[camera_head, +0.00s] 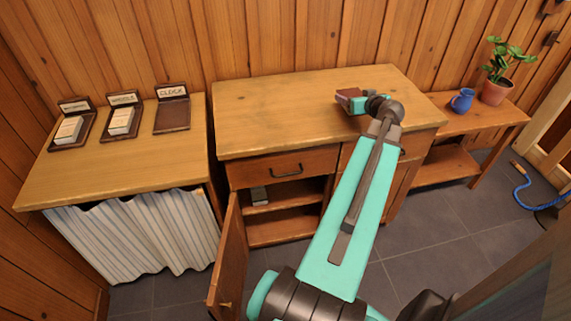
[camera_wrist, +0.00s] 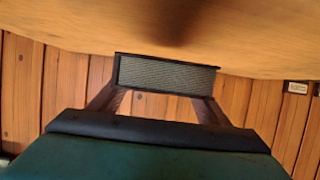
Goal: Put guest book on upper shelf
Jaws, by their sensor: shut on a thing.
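My gripper (camera_head: 351,100) is over the top of the middle wooden cabinet (camera_head: 270,115), toward its right half. It is shut on a small dark reddish-brown block, which I take for the guest book (camera_head: 343,95). In the wrist view the book (camera_wrist: 168,75) shows dark covers and a grey page edge between the two fingers (camera_wrist: 160,98). I cannot tell whether it touches the cabinet top. Below the drawer, the cabinet's open left bay shows an upper shelf (camera_head: 293,193) and a lower shelf (camera_head: 280,232). A small grey-green thing (camera_head: 259,196) is at the upper shelf's left.
The cabinet door (camera_head: 228,262) stands open toward me at the bay's left. A left table (camera_head: 150,172) holds three labelled stands, the "CLOCK" one (camera_head: 173,115) empty. A right bench (camera_head: 478,122) holds a blue mug (camera_head: 462,101) and a potted plant (camera_head: 496,90).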

